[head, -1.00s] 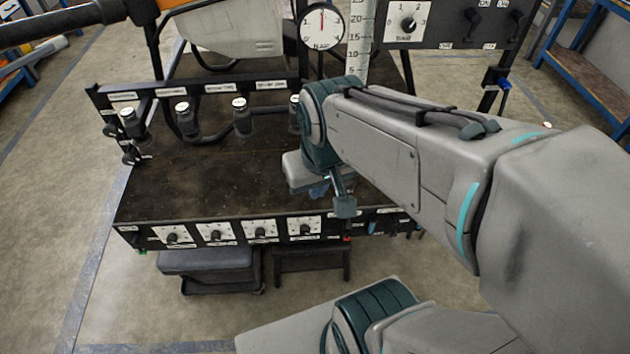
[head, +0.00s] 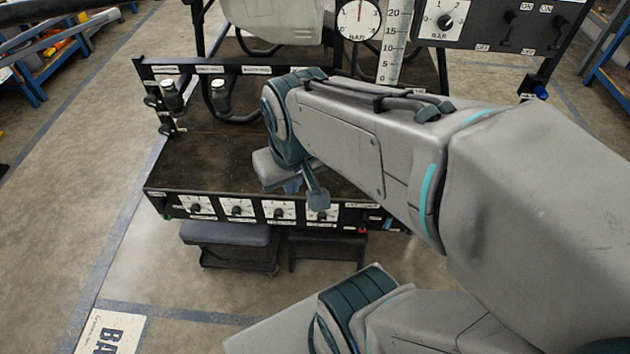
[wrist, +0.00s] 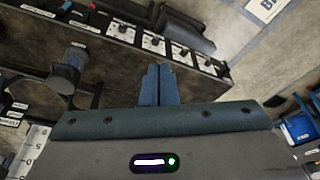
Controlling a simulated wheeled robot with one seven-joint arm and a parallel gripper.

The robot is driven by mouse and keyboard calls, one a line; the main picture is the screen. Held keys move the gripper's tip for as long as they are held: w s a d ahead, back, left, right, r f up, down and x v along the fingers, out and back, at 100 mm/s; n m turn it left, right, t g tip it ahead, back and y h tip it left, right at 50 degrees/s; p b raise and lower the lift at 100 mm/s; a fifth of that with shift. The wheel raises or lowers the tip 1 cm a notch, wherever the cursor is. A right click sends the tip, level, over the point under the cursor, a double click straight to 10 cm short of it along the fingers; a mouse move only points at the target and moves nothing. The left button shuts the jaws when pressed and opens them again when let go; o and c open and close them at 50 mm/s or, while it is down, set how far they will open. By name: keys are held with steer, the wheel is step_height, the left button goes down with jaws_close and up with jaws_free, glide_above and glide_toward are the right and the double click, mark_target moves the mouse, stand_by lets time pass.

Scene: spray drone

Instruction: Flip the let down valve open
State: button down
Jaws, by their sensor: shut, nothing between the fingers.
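I cannot tell which fitting is the let down valve, since the small labels are not readable. Capped valves (head: 172,97) stand along the labelled rack rail at the left in the head view; my arm hides the rail's right part. The front panel (head: 259,213) carries a row of dials, with small red and blue parts near its right end, partly behind my arm. My gripper (wrist: 159,70) is shut and empty in the wrist view, its fingers pointing toward the dial row. A dark round knob (wrist: 77,53) shows left of the fingers, apart from them.
A pressure gauge (head: 358,20) and a numbered scale (head: 395,45) stand behind my arm. A panel with a BAR dial (head: 445,20) and ON/OFF levers is at upper right. Dark boxes (head: 228,236) lie below the front panel.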

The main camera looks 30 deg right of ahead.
stand_by(0.3)
steer(key=m+g+h+b, duration=0.5)
steer(key=h+b, duration=0.4)
steer(key=b, duration=0.9)
glide_toward(360, 230)
steer(key=shift+w+a+r+n+g, duration=0.55)
steer(key=shift+w+a+r, duration=0.4)
steer(key=shift+a+r, duration=0.25)
steer(key=shift+f, duration=0.1)
steer(key=b+x, duration=0.1)
steer(key=x, duration=0.9)
steer(key=shift+b, duration=0.35)
steer(key=shift+f, duration=0.1)
